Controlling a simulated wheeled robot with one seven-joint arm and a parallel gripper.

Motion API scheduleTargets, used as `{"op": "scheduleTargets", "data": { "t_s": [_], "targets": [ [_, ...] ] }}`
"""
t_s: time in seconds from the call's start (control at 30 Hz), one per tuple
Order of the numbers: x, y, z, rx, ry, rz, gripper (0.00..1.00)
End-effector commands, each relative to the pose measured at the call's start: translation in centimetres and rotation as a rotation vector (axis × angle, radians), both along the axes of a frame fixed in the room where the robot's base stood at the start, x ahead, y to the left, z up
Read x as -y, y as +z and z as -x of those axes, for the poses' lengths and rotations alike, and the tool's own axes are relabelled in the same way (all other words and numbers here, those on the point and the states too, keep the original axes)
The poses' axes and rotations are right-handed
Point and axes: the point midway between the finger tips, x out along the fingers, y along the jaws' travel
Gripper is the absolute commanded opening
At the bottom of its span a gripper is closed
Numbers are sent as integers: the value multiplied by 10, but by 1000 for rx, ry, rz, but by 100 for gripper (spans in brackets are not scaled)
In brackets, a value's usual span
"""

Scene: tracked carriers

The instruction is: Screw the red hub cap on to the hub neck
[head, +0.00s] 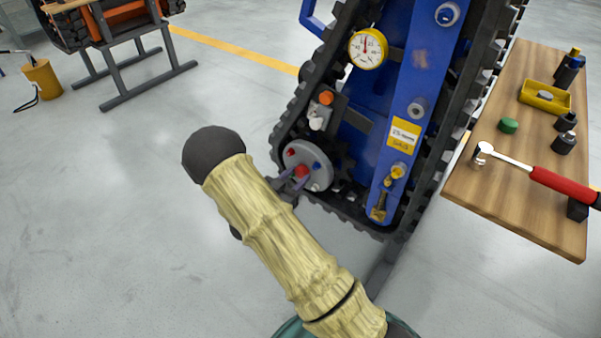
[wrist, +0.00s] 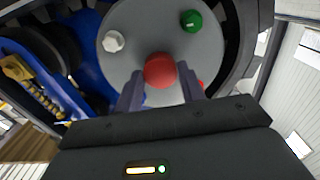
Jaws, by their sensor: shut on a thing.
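The red hub cap (head: 301,171) is at the middle of the grey hub disc (head: 297,160) at the lower end of the blue track carrier. In the wrist view the round red cap (wrist: 160,70) sits between the two fingers of my gripper (wrist: 160,82), in front of the grey disc (wrist: 135,25). My gripper (head: 290,183) is shut on the cap. The hub neck is hidden behind the cap, so I cannot tell how far the cap sits on it.
Smaller coloured fittings surround the cap on the disc, including a white one (wrist: 113,41) and a green one (wrist: 191,20). Black track (head: 275,130) runs around the carrier.

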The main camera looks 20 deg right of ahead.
Motion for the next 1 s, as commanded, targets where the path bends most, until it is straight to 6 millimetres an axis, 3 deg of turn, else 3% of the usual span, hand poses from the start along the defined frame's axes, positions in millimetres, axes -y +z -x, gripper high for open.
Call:
{"op": "scheduleTargets", "data": {
  "t_s": [0.17, 0.8, 1.0],
  "targets": [
    [0, -2, 0, 38, 0, -28, 20],
    [0, -5, 0, 635, 0, -461, 20],
    [0, 0, 0, 692, 0, -503, 20]
  ]
}}
